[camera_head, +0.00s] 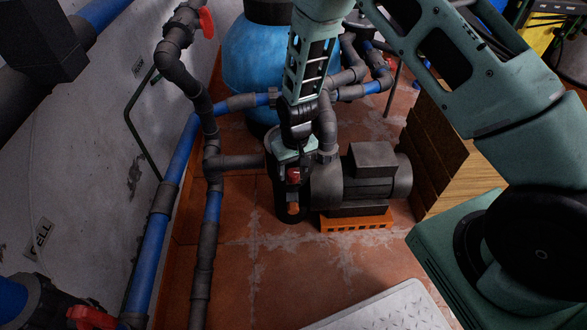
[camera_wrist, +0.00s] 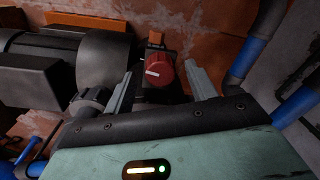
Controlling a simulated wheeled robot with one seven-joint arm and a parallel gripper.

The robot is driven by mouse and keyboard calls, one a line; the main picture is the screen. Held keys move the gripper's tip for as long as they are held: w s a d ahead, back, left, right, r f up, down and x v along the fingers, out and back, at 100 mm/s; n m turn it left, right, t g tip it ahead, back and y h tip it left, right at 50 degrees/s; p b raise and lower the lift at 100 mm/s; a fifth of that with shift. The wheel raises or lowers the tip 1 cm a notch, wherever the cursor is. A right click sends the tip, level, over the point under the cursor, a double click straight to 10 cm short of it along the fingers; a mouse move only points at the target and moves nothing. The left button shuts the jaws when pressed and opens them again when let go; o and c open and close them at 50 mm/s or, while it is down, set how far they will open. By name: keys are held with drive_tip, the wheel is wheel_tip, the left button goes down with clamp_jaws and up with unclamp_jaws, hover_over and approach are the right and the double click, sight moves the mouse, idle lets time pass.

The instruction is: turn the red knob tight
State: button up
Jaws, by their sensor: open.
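The red knob (camera_wrist: 159,69) shows in the wrist view, round, with a white mark on its face. It lies between and just beyond the two open fingers of my gripper (camera_wrist: 158,88), and a gap shows on each side of it. In the head view the red knob (camera_head: 293,174) is on the front of the dark pump housing (camera_head: 287,213), just below the end of my gripper (camera_head: 292,160). My fingers are hard to make out there. Nothing is held between them.
The pump motor (camera_head: 375,175) sits right of the knob on an orange base (camera_head: 355,222). Grey and blue pipes (camera_head: 170,190) run along the left wall. A blue tank (camera_head: 262,60) stands behind, and wooden boards (camera_head: 440,140) stand at right.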

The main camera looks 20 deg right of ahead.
sight(296, 172)
wheel_tip(296, 172, up, 17)
drive_tip(key=p, duration=0.4)
drive_tip(key=shift+d, duration=0.35)
drive_tip(key=shift+f, duration=0.15)
drive_tip(key=s+a+r+n, duration=0.3)
drive_tip(key=s+a+r, duration=0.4)
drive_tip(key=s+r, duration=0.35)
drive_tip(key=s+r+n+p, duration=0.15)
drive_tip(key=s+r, duration=0.25)
drive_tip(key=s, duration=0.4)
drive_tip(key=s+r+n, duration=0.2)
drive_tip(key=s+r, duration=0.3)
drive_tip(key=s, duration=0.4)
wheel_tip(296, 172, up, 22)
drive_tip(key=p, duration=2.2)
drive_tip(key=shift+w+p, duration=0.3)
drive_tip(key=shift+p, duration=0.1)
drive_tip(key=shift+r, duration=0.1)
